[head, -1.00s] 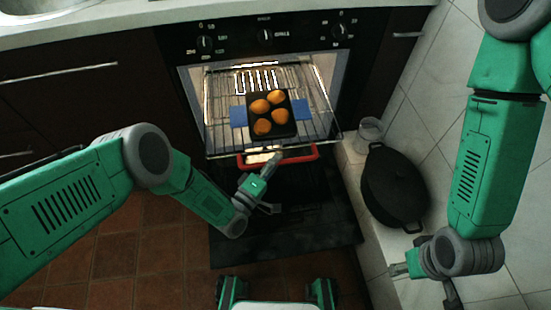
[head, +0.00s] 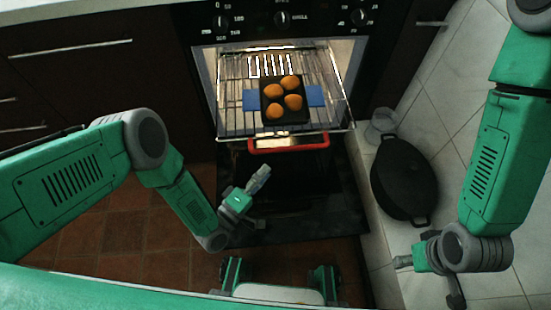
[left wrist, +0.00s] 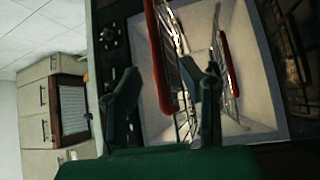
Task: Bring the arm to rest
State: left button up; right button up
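My left arm reaches in from the left in the head view. Its gripper (head: 260,177) is empty, above the lowered oven door, below and apart from the red front bar (head: 290,146) of the rack. In the left wrist view the two fingers of the left gripper (left wrist: 165,80) stand apart, with the red-edged racks and oven interior beyond them. My right gripper (head: 402,262) is at the lower right beside the dark pot and holds nothing visible. Its fingers are too small to judge.
The oven rack (head: 237,122) is pulled out, bearing a dark tray (head: 287,113) with blue grips and several golden buns (head: 274,91). The oven door (head: 330,195) is lowered. A black lidded pot (head: 402,180) and a glass jar (head: 381,124) stand on the right ledge.

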pick_arm(q)
jog(key=shift+v, duration=0.9)
jog(key=shift+w, duration=0.1)
jog(key=s+a+r+m+g+y+p, duration=0.2)
jog(key=s+a+r+m+g+y, duration=0.3)
jog(key=s+a, duration=0.5)
jog(key=s+a+r+m+g+y+p, duration=0.2)
jog(key=s+a+r+m+g+y, duration=0.3)
jog(key=s+a+g, duration=0.5)
jog(key=shift+s+r+y+p, duration=0.15)
jog(key=shift+r+y+p, duration=0.25)
jog(key=shift+r, duration=0.1)
jog(key=shift+a, duration=0.1)
dwell(0.4)
